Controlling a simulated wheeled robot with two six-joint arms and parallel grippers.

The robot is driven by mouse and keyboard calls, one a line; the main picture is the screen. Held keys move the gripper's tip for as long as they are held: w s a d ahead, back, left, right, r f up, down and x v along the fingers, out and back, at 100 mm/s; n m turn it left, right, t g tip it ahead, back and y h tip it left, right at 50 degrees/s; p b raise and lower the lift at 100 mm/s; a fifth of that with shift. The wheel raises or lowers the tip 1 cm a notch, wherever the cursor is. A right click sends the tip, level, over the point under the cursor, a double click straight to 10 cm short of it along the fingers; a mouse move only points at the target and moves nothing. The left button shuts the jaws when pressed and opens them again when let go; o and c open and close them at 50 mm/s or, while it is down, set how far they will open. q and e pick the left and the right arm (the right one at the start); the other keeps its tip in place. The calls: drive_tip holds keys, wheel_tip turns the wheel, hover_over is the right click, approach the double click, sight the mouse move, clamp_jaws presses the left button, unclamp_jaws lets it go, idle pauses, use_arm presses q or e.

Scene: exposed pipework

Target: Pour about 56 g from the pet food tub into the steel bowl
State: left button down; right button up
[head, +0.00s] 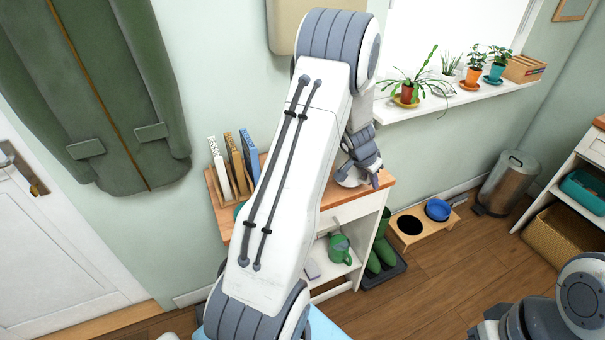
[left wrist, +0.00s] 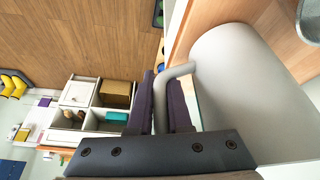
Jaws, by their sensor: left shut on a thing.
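In the left wrist view, my left gripper (left wrist: 162,84) is shut on the grey handle (left wrist: 182,70) of a large pale grey tub, which I take to be the pet food tub (left wrist: 245,85). The tub fills the right side of that view; its contents are not visible. My right gripper is not in view.
The cabinet's wooden top (head: 376,183) holds a rack of boards or books (head: 232,165) at its left. A feeding stand (head: 422,228) with a blue bowl (head: 438,209) stands on the floor to the right. Potted plants (head: 474,70) line the windowsill. A bin (head: 507,183) stands farther right.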

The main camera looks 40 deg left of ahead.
use_arm(q)
drive_tip(key=s+a+r+n+t+h+b, duration=0.2)
drive_tip(key=s+a+r+t+h+b, duration=0.4)
drive_tip(key=r+t+h+b, duration=0.4)
drive_tip(key=a+t+h+b, duration=0.1)
drive_tip(key=t+b, duration=0.2)
drive_tip(key=shift+s+a+r+n+b, duration=0.15)
drive_tip(key=shift+s+r+n+b, duration=0.15)
drive_tip(key=shift+n, duration=0.1)
idle(1.8)
